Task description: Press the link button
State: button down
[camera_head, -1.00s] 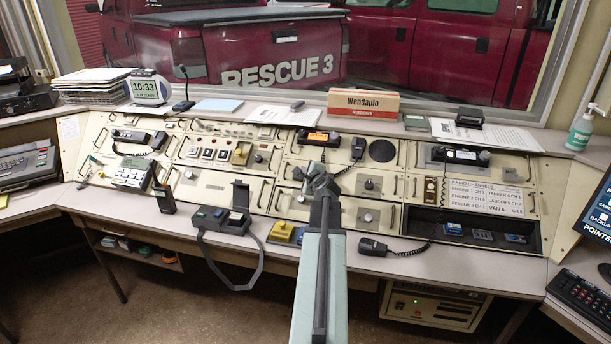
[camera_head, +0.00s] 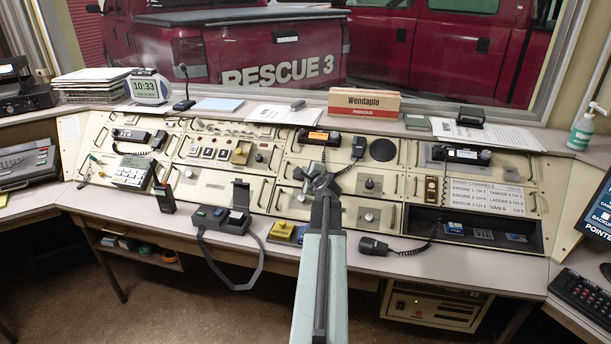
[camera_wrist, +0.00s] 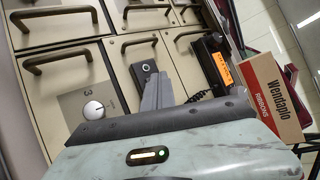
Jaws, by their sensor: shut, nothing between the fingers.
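My gripper (camera_head: 318,178) is shut and empty, held in front of the middle of the console. In the wrist view its grey fingers (camera_wrist: 160,92) point at a cream panel. Just beside the fingertips there is a small dark box with a round, light-ringed button (camera_wrist: 145,67). No label on it can be read, so I cannot tell for sure that it is the link button. The fingers cover part of this box, and I cannot tell whether they touch it. In the head view the gripper and arm hide much of this area.
A silver knob (camera_wrist: 93,109) marked 3 and several dark handles stand out from the panels. A radio with an orange display (camera_head: 318,137) is above the gripper. A Wendaplo box (camera_head: 363,103) stands on the ledge. A hand microphone (camera_head: 373,247) lies on the desk right of my arm.

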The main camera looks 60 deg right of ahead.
dwell(0.4)
jog(key=shift+s+a+r+p, duration=0.1)
jog(key=shift+a+r+p, duration=0.1)
jog(key=shift+r+p, duration=0.2)
jog(key=a+r+p, duration=0.2)
jog(key=r+p, duration=0.1)
jog(key=s+a+r+p, duration=0.1)
jog(key=r+p, duration=0.1)
dwell(0.4)
